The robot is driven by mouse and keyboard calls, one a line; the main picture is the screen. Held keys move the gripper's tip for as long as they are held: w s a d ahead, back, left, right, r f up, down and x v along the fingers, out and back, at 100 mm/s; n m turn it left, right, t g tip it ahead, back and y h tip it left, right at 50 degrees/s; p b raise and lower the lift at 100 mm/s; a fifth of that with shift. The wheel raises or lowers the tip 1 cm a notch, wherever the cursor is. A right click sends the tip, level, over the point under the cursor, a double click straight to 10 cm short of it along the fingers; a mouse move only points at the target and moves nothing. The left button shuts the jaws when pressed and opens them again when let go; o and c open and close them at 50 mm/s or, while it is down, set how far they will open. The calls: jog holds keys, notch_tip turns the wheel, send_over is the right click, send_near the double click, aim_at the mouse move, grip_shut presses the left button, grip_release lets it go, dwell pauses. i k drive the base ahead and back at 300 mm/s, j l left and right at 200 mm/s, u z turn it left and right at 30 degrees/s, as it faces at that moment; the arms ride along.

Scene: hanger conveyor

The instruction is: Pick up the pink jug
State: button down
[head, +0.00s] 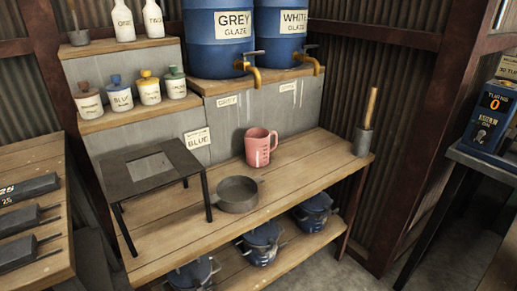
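The pink jug (258,148) stands upright on the wooden workbench (285,182), below the blue glaze barrels. It has measuring marks on its side, and its handle points to the right. Nothing touches it from the front, and the grey wall panel is close behind it. My gripper does not show in the head view.
A grey pan (238,194) sits in front of the jug, and a dark metal stand (150,175) is to its left. A grey cylinder with a wooden handle (362,140) stands at the bench's right end. Barrel taps (250,72) overhang above. Blue pots (262,242) fill the lower shelf.

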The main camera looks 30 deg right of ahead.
aim_at(257, 140)
jog(key=l+u, duration=0.35)
jog(key=l, duration=1)
jog(key=l+u, duration=0.35)
jog(key=l, duration=1)
